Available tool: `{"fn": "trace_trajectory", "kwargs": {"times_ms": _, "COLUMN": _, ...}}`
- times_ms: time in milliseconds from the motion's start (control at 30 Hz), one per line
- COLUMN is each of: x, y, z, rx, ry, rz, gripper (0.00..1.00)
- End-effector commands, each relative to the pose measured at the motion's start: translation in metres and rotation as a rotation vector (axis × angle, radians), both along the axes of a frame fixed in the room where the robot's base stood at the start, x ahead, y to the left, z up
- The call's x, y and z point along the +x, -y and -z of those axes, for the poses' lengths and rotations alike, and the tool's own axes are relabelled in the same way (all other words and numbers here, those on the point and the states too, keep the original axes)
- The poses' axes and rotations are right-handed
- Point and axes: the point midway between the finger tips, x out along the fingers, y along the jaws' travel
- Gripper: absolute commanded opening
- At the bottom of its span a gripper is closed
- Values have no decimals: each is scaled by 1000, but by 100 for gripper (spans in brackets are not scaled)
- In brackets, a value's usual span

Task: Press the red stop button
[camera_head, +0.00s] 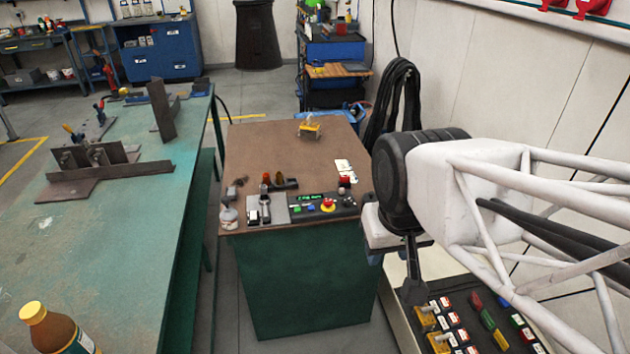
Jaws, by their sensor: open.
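The red stop button (328,203) is a red mushroom cap on a yellow base. It sits on a dark control box (301,208) with a green lit display, near the front edge of the brown-topped bench. My gripper (403,274) hangs at the right of the bench, above a second panel at the lower right. It is open, and nothing shows between its jaws. It is apart from the button, to its right and lower in the picture. One finger shows clearly as a dark shape; the other is mostly hidden.
The bench (251,150) also holds a small bottle (228,215), a yellow item (310,130) and white cards (344,170). The lower-right panel (470,325) carries several coloured buttons. A green table (120,230) with metal parts stands left. Black cables (393,105) hang behind the bench.

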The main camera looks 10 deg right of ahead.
Motion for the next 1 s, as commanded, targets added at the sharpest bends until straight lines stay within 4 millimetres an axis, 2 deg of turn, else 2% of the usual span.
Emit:
{"fn": "trace_trajectory", "kwargs": {"times_ms": 33, "x": 0, "y": 0, "z": 0, "rx": 0, "ry": 0, "rz": 0, "gripper": 43}}
{"fn": "trace_trajectory", "kwargs": {"times_ms": 300, "x": 0, "y": 0, "z": 0, "rx": 0, "ry": 0, "rz": 0, "gripper": 1}}
{"fn": "trace_trajectory", "kwargs": {"times_ms": 1000, "x": 0, "y": 0, "z": 0, "rx": 0, "ry": 0, "rz": 0, "gripper": 0}}
